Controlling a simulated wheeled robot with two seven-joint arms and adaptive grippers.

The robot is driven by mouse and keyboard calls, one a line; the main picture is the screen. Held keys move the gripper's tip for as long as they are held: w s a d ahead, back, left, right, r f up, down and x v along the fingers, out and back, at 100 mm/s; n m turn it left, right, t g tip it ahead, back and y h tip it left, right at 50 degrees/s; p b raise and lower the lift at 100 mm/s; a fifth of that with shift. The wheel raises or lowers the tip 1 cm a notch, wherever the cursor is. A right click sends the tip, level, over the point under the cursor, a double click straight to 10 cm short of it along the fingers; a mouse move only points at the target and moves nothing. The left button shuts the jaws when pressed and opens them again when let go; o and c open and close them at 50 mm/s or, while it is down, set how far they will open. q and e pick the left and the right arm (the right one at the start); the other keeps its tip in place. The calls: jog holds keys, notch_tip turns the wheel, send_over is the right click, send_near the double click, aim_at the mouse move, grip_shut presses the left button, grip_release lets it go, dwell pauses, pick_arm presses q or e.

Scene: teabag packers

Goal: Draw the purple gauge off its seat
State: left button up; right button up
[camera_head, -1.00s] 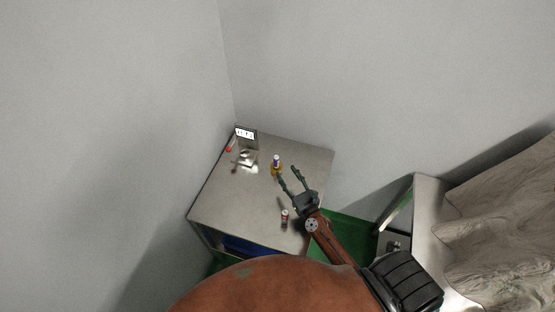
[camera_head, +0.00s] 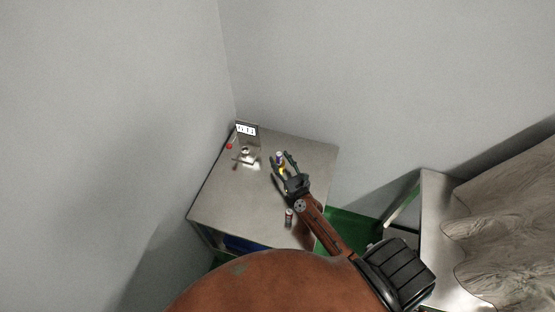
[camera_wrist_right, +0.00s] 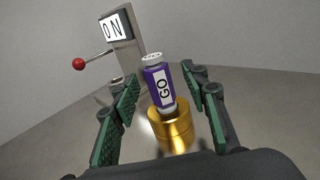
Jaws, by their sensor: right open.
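In the head view the gauge (camera_head: 280,157) is small and partly covered by my gripper. My right gripper (camera_wrist_right: 161,84) is open, with one green-padded finger on each side of the gauge and visible gaps between. In the head view my right gripper (camera_head: 281,164) reaches over the table to the gauge. My left gripper is not in view.
Another small cylinder (camera_head: 289,216) stands nearer on the metal table (camera_head: 230,205). A second metal surface with a rumpled grey cover (camera_head: 500,225) is at right.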

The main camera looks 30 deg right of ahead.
jog(key=shift+w+f, duration=0.1)
jog(key=shift+w, duration=0.6)
jog(key=shift+c, duration=0.3)
grip_shut()
